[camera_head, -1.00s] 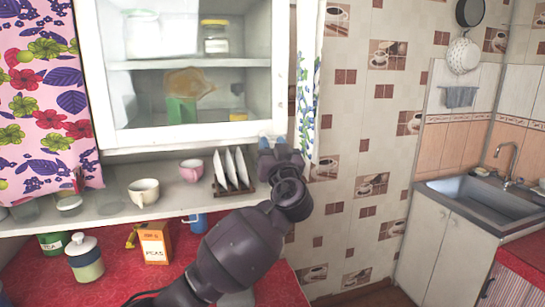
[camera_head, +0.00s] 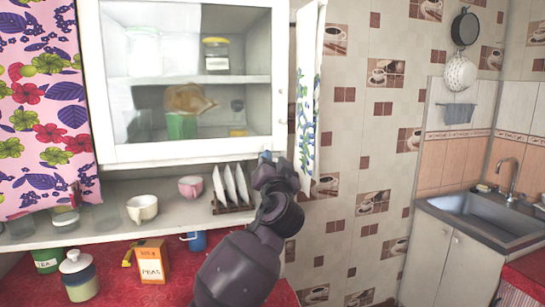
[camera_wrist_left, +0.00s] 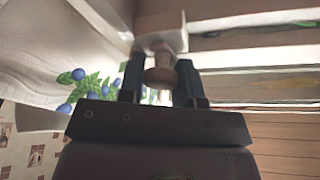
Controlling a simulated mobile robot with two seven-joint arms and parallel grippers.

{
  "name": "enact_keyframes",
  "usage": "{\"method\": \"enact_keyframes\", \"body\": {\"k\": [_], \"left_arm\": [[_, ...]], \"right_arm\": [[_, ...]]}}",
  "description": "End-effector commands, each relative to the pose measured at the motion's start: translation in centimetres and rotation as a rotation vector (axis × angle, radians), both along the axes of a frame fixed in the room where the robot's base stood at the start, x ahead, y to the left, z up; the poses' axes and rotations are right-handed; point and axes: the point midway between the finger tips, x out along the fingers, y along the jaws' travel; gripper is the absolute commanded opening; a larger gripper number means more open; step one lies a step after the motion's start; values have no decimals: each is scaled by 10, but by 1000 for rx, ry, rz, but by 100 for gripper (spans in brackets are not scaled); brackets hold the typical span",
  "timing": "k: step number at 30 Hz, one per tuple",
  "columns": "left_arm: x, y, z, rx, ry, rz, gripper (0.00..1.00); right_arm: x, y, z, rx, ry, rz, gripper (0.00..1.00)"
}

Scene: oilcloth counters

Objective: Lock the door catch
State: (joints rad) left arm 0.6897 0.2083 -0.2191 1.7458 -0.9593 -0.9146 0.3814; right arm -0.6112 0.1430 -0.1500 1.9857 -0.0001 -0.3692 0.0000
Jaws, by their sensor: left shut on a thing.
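The white cabinet door (camera_head: 190,151) with glass panes appears shut in the head view. My left gripper (camera_head: 266,156) is at the door's lower right corner, just under its bottom frame. In the left wrist view, its two dark blue fingers (camera_wrist_left: 160,80) are shut on the door catch, a small brownish rounded knob (camera_wrist_left: 160,68). The knob sits on a white block (camera_wrist_left: 161,36) at the frame. In the head view my gripper hides the catch. My right gripper is not in view.
Under the cabinet, a shelf holds a cream cup (camera_head: 142,208), a pink cup (camera_head: 191,187) and a rack of white plates (camera_head: 230,185). A red counter below carries a jar (camera_head: 79,276) and an orange box (camera_head: 152,262). A floral curtain (camera_head: 310,90) hangs at right.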

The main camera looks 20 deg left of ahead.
Motion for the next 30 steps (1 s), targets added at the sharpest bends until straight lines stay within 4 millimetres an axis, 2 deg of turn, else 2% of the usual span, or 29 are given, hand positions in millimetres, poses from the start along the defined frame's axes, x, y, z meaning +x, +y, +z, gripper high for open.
{"method": "enact_keyframes", "body": {"k": [1,3,8,27,28,30], "left_arm": [[0,0,3,22,19,0,8],[0,0,3,55,39,-1,8],[0,0,1,110,78,0,8],[0,-1,-1,156,104,-1,8],[0,-1,-1,156,104,-1,33],[0,-1,-1,156,104,-1,44]], "right_arm": [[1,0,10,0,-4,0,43],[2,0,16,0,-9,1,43],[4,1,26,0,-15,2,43],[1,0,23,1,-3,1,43],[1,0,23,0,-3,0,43],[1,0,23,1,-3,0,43]]}}
